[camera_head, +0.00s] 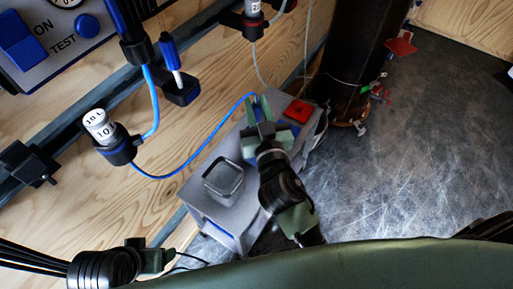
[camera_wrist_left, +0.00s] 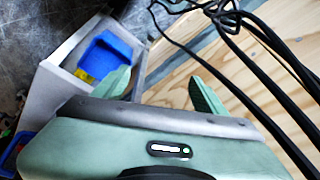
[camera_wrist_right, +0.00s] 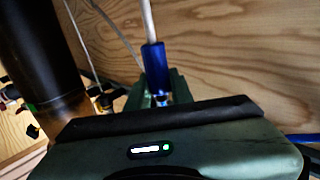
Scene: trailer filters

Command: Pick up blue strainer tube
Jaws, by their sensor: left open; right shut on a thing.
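My right gripper (camera_head: 262,106) is over the far part of the grey box (camera_head: 238,213). In the right wrist view, its fingers (camera_wrist_right: 157,90) are shut around the lower end of the blue strainer tube (camera_wrist_right: 153,65), a blue cylinder with a white tube rising from it. In the head view, the gripper hides most of what it holds. A similar blue-and-white piece (camera_head: 168,52) stands in a black wall holder. My left gripper (camera_head: 157,260) is low at the left; in the left wrist view its fingers (camera_wrist_left: 163,92) are apart with nothing between them.
A clear square cup (camera_head: 223,178) and a red block (camera_head: 298,111) are on the box. A blue hose (camera_head: 190,160) runs from the wall holder (camera_head: 112,140) toward my right gripper. A dark post (camera_head: 355,55) stands beyond. The floor at right (camera_head: 430,160) is clear.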

